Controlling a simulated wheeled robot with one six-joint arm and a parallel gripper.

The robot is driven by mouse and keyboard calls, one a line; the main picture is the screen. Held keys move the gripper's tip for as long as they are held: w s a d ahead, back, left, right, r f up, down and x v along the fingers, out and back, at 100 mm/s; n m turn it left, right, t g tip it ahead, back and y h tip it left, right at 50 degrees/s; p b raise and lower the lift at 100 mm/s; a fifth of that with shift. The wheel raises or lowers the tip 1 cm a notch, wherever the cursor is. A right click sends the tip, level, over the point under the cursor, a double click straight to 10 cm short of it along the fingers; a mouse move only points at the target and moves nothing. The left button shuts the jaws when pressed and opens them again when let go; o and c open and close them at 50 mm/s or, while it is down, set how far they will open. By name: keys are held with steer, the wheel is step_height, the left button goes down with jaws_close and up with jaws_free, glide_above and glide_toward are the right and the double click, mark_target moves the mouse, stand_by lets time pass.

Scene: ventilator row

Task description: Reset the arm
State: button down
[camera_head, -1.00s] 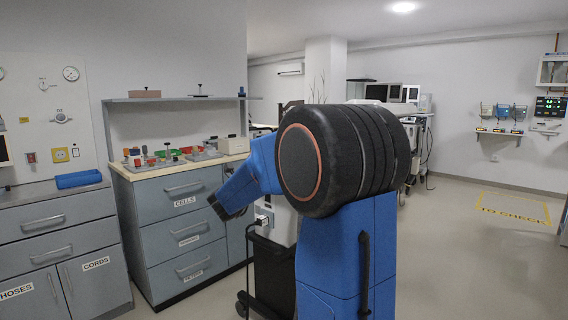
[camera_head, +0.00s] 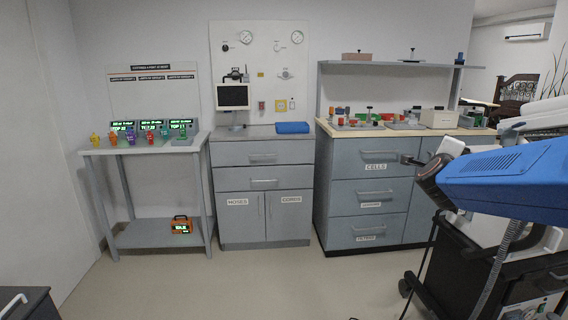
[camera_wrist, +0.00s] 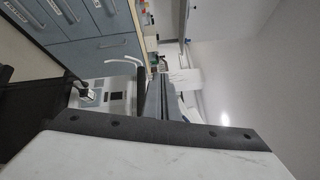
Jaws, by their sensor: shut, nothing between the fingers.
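My arm comes in from the right edge of the head view as a blue link with a dark ring-shaped joint. My gripper (camera_head: 408,160) shows as a small dark shape beyond that joint, in front of the grey drawer cabinet (camera_head: 342,185). Its fingers are shut and hold nothing. Whether the gripper touches the cabinet cannot be told.
A dark wheeled unit with cables (camera_head: 470,265) stands at the right near my arm. A hoses and cords cabinet (camera_head: 262,160) and a table with colored items (camera_head: 140,145) stand along the back wall. An orange box (camera_head: 181,225) sits on its lower shelf. The middle floor is clear.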

steer(key=s+a+f+n+g+y, duration=0.2)
steer(key=s+a+f+n+y, duration=0.4)
steer(key=a+n, duration=0.3)
steer(key=s+a+f+n+g+y, duration=0.2)
steer(key=s+a+f+n+y, duration=0.2)
steer(key=s+a+f+n, duration=0.3)
steer(key=s+f+n+g, duration=0.3)
steer(key=s+f+n, duration=0.2)
steer(key=s, duration=0.6)
steer(key=s+a+f+n+g, duration=0.1)
steer(key=s+f+n+g, duration=0.2)
steer(key=s, duration=0.9)
step_height(320, 180, down, 4)
steer(key=n, duration=0.3)
steer(key=shift+s+a+r+g+h, duration=0.15)
steer(key=shift+s+r+g+h, duration=0.15)
steer(key=shift+g, duration=0.1)
